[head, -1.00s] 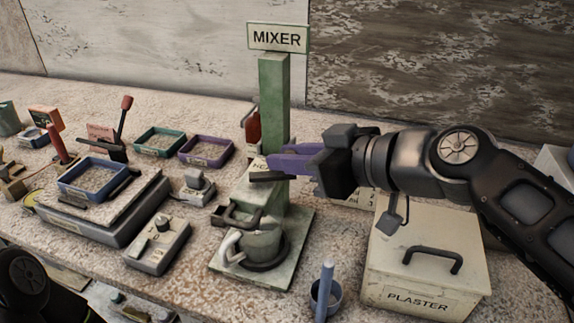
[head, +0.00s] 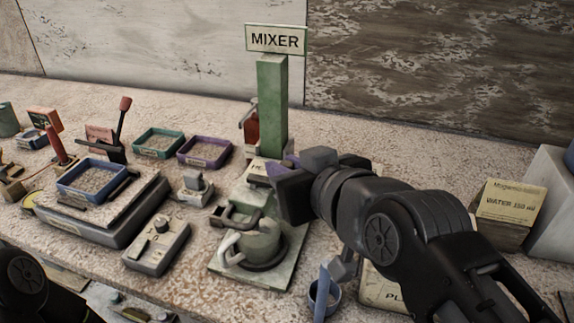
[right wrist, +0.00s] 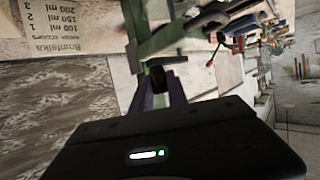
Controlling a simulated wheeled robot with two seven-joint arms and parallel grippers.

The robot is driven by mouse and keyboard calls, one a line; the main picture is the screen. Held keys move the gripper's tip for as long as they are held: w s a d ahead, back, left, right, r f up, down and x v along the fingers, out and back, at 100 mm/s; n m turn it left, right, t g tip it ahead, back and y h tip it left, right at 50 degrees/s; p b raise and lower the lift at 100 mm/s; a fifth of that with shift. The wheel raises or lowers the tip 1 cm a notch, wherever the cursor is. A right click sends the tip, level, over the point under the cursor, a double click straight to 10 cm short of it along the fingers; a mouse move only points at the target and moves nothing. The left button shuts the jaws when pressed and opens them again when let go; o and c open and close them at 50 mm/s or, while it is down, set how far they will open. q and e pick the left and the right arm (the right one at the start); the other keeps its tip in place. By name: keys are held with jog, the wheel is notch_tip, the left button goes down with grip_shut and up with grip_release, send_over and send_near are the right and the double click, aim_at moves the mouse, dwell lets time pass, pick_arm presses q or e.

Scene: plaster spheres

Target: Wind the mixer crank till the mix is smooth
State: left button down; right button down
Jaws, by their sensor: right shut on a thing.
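The mixer has a green post (head: 272,105) with a MIXER sign (head: 276,40) on top and a pale green base plate (head: 285,275). A grey-green mixing cup (head: 258,247) with a pale handle stands on the base; the mix inside cannot be made out. My right gripper (head: 276,172) is at the post, above the cup, and largely hides the crank. In the right wrist view its purple fingers (right wrist: 158,95) close around the dark knob of the crank (right wrist: 158,77). My left gripper is out of the picture.
A plaster box (head: 382,288) and a small cup with a blue handle (head: 322,298) stand in front, partly behind my right arm. A water card box (head: 508,208) is at the right. A scale with a blue tray (head: 92,180) and a grey control box (head: 158,248) lie left.

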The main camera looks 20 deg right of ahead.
jog(key=c, duration=1.6)
grip_release()
jog(key=shift+o, duration=0.2)
jog(key=v, duration=0.7)
jog(key=shift+s+r, duration=0.2)
jog(key=shift+s, duration=0.15)
